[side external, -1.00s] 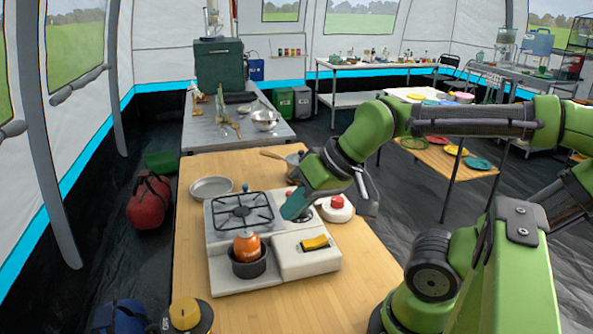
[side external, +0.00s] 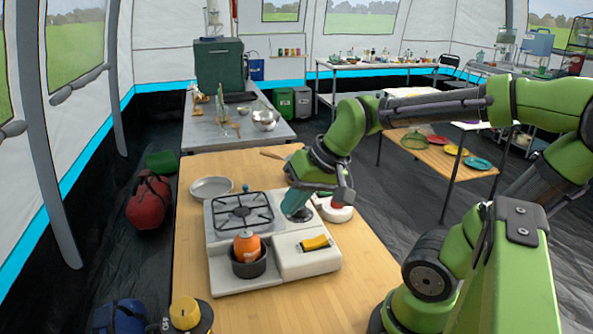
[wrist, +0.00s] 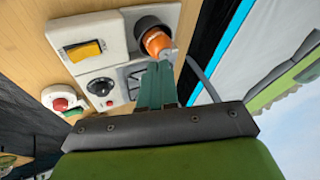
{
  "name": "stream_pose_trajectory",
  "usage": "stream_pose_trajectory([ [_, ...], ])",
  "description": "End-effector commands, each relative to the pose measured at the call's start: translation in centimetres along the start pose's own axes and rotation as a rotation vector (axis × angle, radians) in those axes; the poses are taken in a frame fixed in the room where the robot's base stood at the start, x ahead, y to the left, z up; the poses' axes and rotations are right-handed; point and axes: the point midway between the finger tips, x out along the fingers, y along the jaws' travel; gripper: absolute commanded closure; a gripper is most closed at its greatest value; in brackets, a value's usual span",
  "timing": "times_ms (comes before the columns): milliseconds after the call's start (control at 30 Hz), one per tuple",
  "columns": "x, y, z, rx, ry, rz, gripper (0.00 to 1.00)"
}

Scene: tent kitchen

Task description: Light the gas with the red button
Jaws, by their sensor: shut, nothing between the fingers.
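The red button (side external: 337,203) sits on a round white base at the right side of the camp stove (side external: 305,267). My gripper partly hides it in the side view; in the wrist view the button (wrist: 60,104) shows clear at the left. My gripper (side external: 291,206) has its teal fingers together and empty. It hangs over the right part of the stove, left of the button and apart from it. In the wrist view the gripper fingers (wrist: 156,70) end near the orange canister (wrist: 157,41), with a black knob (wrist: 100,87) to their left.
The stove has a black burner grate (side external: 242,212) and a yellow switch (side external: 315,243). The orange canister (side external: 247,243) stands in a dark cup at its front. A metal plate (side external: 212,187) lies behind. The wooden table (side external: 365,275) is bare at the front right.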

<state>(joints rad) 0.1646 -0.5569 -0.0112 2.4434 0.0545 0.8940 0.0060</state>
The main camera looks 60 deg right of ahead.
Motion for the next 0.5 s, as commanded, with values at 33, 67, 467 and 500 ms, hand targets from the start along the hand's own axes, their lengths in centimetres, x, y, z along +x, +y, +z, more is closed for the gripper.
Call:
stream_pose_trajectory([
  [33,0.8,0.8,-1.4,0.090,-0.014,0.012,1.00],
  [67,1.3,1.1,-2.3,0.145,-0.019,0.013,1.00],
  [467,7.2,9.7,-15.2,1.023,0.034,-0.056,1.00],
  [500,7.8,11.0,-16.5,1.117,0.051,-0.071,1.00],
])
